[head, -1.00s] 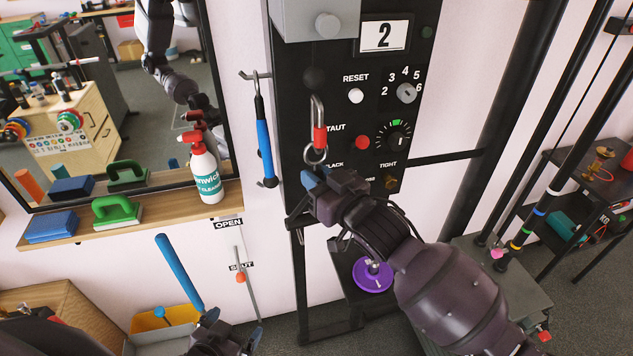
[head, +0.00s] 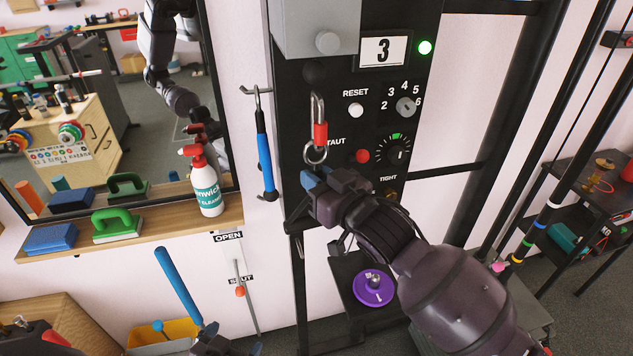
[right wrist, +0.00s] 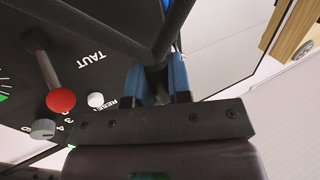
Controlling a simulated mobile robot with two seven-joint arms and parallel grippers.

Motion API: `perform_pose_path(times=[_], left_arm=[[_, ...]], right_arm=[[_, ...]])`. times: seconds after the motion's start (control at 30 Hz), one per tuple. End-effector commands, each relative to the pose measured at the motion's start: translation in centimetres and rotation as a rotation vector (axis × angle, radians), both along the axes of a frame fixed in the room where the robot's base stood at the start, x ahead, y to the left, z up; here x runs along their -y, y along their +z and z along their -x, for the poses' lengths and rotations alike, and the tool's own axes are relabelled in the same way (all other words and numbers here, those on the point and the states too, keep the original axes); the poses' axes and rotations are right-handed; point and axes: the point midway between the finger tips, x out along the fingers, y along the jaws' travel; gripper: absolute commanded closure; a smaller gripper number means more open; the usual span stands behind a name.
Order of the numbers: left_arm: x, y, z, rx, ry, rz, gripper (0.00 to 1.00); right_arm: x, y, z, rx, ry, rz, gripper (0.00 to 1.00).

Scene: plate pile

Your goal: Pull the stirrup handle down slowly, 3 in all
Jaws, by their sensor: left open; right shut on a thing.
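The black stirrup handle (right wrist: 172,35) shows in the right wrist view as two dark bars meeting between my blue fingertips. My right gripper (right wrist: 160,85) is shut on it at that junction. In the head view my right gripper (head: 322,182) sits just below a metal ring (head: 315,153) and a red-sleeved carabiner (head: 319,120); it hides most of the handle. The counter (head: 383,51) reads 3, and a green lamp (head: 425,47) beside it is lit. My left gripper (head: 222,343) is low at the bottom edge, open, near a blue rod (head: 178,284).
The black panel carries a white RESET button (head: 355,110), a red knob (head: 362,156) and a dial (head: 397,154). A blue-handled tool (head: 265,155) hangs left of it. A shelf (head: 165,228) holds a spray bottle (head: 207,187). A purple disc (head: 373,287) lies below my right arm.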

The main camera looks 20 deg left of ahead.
Motion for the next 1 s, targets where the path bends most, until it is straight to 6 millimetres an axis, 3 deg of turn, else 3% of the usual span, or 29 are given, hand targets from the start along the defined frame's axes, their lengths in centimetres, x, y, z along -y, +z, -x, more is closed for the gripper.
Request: perform_pose_path(times=[0.17, 0.2, 0.4, 1.0], left_arm=[[0.00, -0.02, 0.00, 0.000, 0.000, 0.000, 0.00], [0.00, -0.02, 0.00, 0.000, 0.000, 0.000, 0.00], [0.00, -0.02, 0.00, 0.000, 0.000, 0.000, 0.00], [-0.01, -0.01, 0.00, 0.000, 0.000, 0.000, 0.00]], right_arm=[[0.02, -0.50, 0.01, -0.006, -0.002, 0.008, 1.00], [0.02, -0.50, 0.01, -0.006, -0.002, 0.008, 0.80], [0.01, -0.33, 0.02, -0.004, -0.001, 0.004, 0.52], [0.13, -0.16, -0.16, -0.002, -0.001, 0.003, 0.52]])
